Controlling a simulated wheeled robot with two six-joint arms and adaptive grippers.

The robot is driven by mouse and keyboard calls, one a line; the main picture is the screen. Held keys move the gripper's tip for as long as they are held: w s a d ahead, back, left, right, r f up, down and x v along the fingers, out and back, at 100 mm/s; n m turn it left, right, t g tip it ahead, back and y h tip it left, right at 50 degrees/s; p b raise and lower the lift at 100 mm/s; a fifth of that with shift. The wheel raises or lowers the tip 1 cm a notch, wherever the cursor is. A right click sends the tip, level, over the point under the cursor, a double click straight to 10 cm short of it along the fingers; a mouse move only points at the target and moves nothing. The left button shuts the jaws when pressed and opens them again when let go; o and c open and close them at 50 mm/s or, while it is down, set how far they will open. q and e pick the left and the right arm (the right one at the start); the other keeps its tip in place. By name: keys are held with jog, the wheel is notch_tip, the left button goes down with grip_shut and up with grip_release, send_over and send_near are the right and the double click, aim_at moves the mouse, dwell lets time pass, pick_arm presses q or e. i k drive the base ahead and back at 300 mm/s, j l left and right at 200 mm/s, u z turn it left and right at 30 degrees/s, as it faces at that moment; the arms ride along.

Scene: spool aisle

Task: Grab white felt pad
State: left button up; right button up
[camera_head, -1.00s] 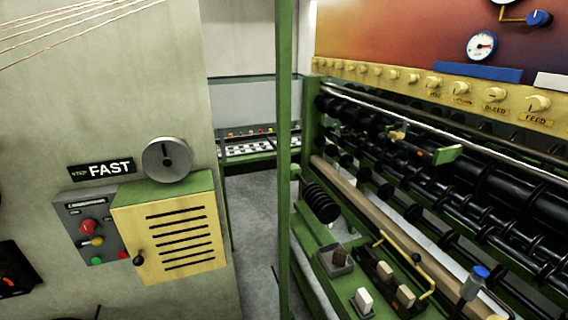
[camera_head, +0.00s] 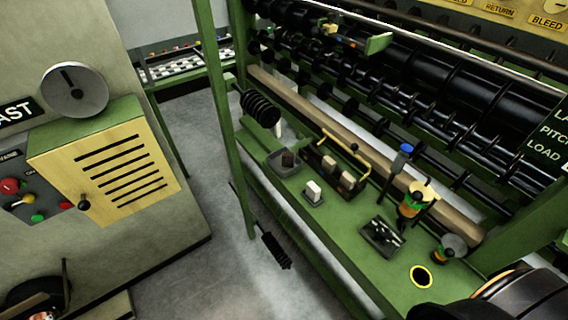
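A small white block-shaped piece (camera_head: 313,190), which looks like the white felt pad, stands on a small grey base on the green bench (camera_head: 345,240) of the machine, near the bench's front edge. A grey tray (camera_head: 284,166) holding a dark block is just to its left. A black holder with tan blocks (camera_head: 340,178) and a brass handle is just to its right.
Farther right on the bench are a dark tray (camera_head: 382,237), a blue-capped tool (camera_head: 400,160) and an orange-green bottle (camera_head: 413,205). A green post (camera_head: 232,150) rises left of the bench. A yellow louvred box (camera_head: 105,160) is on the left. Grey floor between is mostly clear.

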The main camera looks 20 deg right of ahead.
aim_at(312, 191)
jog(key=i+j+z, duration=0.1)
jog(key=i+z, duration=0.2)
jog(key=i+j+z, duration=0.15)
jog(key=z, duration=0.2)
jog(key=j+z, duration=0.1)
jog(key=z, duration=0.2)
jog(key=i+l+u, duration=0.1)
jog(key=u, duration=0.25)
